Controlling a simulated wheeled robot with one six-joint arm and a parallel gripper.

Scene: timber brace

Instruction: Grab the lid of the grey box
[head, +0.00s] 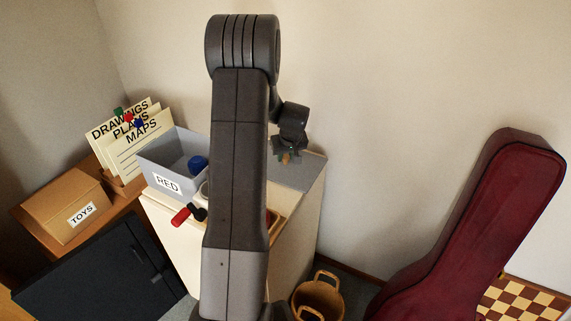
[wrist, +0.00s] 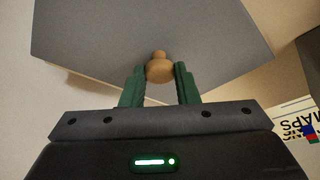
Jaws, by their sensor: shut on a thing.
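The lid, a flat grey panel (head: 298,174), lies at the right end of the cream cabinet top in the head view. It fills the upper wrist view (wrist: 200,35), with a round wooden knob (wrist: 160,68) on it. My gripper (head: 286,157) is over the panel, its green fingers (wrist: 160,75) shut on the knob from both sides. Whether the panel is raised off the surface cannot be told. A grey open box (head: 150,158) labelled RED stands left of my arm, with a blue thing (head: 198,163) in it. My arm hides part of the box and the cabinet middle.
A red-handled thing (head: 181,216) lies in front of the grey box. A TOYS carton (head: 62,205) and upright DRAWINGS, PLANS and MAPS cards (head: 128,150) stand at left. A dark red instrument case (head: 490,220) leans at right. A basket (head: 318,296) stands on the floor.

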